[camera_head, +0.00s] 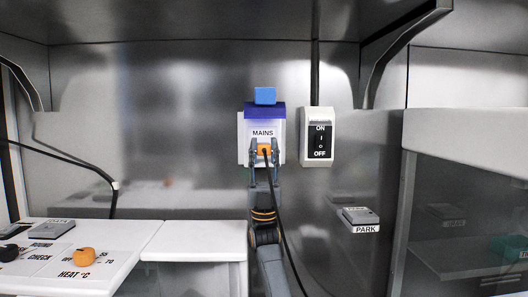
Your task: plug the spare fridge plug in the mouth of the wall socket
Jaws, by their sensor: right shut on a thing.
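The wall socket (242,134) is a white box on the metal back wall, with a MAINS label and a blue-purple top part. An orange plug (264,148) is in front of its lower face, just under the label. A black cable hangs from the plug. My right gripper (265,153) comes up from below and is shut on the plug, one finger on each side. The plug and fingers cover the socket's mouth, so I cannot tell how far in the plug is. My left gripper is out of view.
An ON/OFF switch box (318,152) is close to the right of the socket. A PARK holder (359,216) is lower right. A white counter panel (120,250) with an orange knob (83,257) stands at lower left. A white-topped cabinet (470,140) bounds the right.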

